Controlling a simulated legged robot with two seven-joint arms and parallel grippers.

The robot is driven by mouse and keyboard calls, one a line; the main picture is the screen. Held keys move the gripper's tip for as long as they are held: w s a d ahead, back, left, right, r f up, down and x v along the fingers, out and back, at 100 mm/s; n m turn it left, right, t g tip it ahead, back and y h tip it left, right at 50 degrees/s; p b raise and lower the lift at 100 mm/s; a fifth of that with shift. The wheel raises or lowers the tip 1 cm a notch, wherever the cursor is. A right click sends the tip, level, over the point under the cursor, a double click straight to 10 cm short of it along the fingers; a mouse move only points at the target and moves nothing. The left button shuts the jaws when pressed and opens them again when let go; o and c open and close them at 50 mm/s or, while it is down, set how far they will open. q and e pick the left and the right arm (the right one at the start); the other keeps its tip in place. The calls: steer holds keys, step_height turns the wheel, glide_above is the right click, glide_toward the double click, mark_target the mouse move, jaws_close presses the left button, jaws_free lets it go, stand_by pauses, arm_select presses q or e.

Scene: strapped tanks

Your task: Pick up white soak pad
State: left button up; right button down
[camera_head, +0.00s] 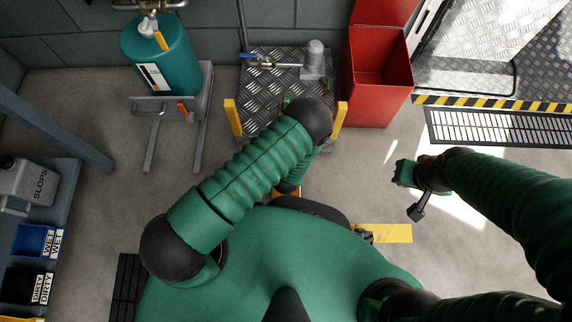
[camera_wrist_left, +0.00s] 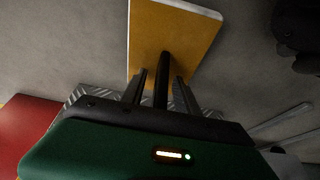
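I cannot make out a white soak pad in either view. My left arm bends over the diamond-plate stand in the head view, and its gripper is mostly hidden there under the arm and my body. In the left wrist view the left gripper's (camera_wrist_left: 162,76) two dark fingers stand apart. A dark bar shows between them; I cannot tell what it is. Beyond the fingertips is a flat yellow panel (camera_wrist_left: 170,32) with pale edges.
A diamond-plate stand (camera_head: 258,88) with yellow posts (camera_head: 233,117) is ahead. A red open bin (camera_head: 381,62) is right of it, and a teal tank (camera_head: 163,58) left. The left shelf bears a SLOPS jug (camera_head: 28,183), a blue WET bin (camera_head: 35,241) and a DIRTY bin (camera_head: 25,285).

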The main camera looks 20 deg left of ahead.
arm_select(q)
steer(key=shift+d+r, duration=0.1)
steer(key=shift+d, duration=0.05)
steer(key=c, duration=0.3)
jaws_close()
